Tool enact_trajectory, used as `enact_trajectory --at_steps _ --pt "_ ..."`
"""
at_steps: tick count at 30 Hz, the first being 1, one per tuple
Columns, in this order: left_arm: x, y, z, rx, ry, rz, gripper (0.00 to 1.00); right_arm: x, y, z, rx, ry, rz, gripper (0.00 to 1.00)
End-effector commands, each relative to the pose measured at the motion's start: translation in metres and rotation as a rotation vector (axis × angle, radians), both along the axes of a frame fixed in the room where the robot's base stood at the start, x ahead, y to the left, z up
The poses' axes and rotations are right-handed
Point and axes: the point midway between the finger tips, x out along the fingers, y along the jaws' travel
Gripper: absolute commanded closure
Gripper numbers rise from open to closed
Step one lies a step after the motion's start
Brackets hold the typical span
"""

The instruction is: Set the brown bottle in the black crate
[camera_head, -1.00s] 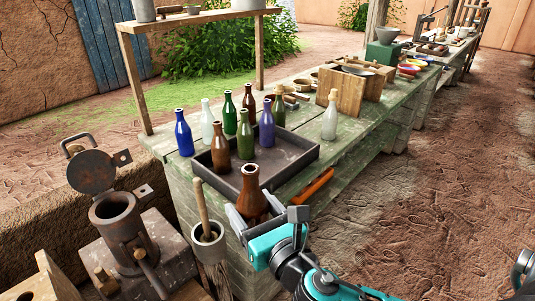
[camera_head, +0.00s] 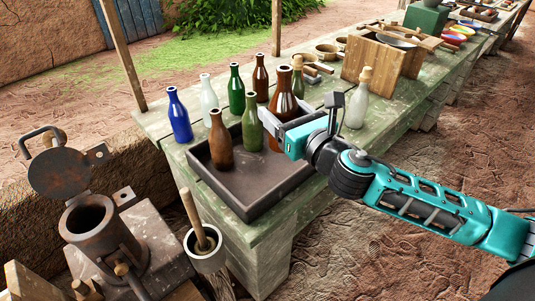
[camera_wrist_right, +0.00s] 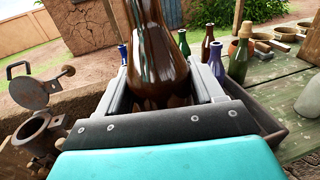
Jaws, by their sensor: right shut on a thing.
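My right gripper (camera_head: 289,119) is shut on a glossy brown bottle (camera_head: 284,92), held upright over the back right part of the black crate (camera_head: 258,182). The bottle's base is hidden by the gripper, so I cannot tell whether it touches the crate floor. In the right wrist view the bottle (camera_wrist_right: 157,48) stands between the fingers. Another brown bottle (camera_head: 220,143) stands in the crate's left part, and an olive green bottle (camera_head: 252,126) stands behind it. A purple bottle (camera_wrist_right: 216,62) shows beside the held one in the wrist view. My left gripper is out of view.
Blue (camera_head: 179,116), clear (camera_head: 209,97), dark green (camera_head: 236,90) and brown (camera_head: 261,79) bottles stand behind the crate. A corked clear bottle (camera_head: 357,103) and a wooden box (camera_head: 372,68) are to the right. The crate's front floor is clear.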

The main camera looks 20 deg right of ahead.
Motion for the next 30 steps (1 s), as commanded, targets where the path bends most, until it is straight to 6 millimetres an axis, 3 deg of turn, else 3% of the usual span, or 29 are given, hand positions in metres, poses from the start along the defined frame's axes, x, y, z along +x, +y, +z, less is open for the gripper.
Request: enact_trajectory --at_steps 1,6,11,24,30 --pt "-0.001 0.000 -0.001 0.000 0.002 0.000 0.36 0.011 -0.011 0.014 -0.009 -0.010 0.006 0.70" --pt "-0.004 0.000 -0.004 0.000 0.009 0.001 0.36 0.032 -0.035 0.042 -0.001 -0.008 0.013 0.70" --pt "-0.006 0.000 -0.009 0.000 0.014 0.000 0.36 0.038 -0.044 0.045 0.010 -0.004 0.013 0.70" --pt "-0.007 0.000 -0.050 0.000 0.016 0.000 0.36 0.038 -0.044 -0.069 0.015 0.000 0.011 0.70" --pt "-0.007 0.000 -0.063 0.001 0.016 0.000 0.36 0.038 -0.045 -0.100 0.012 -0.003 0.011 0.70"
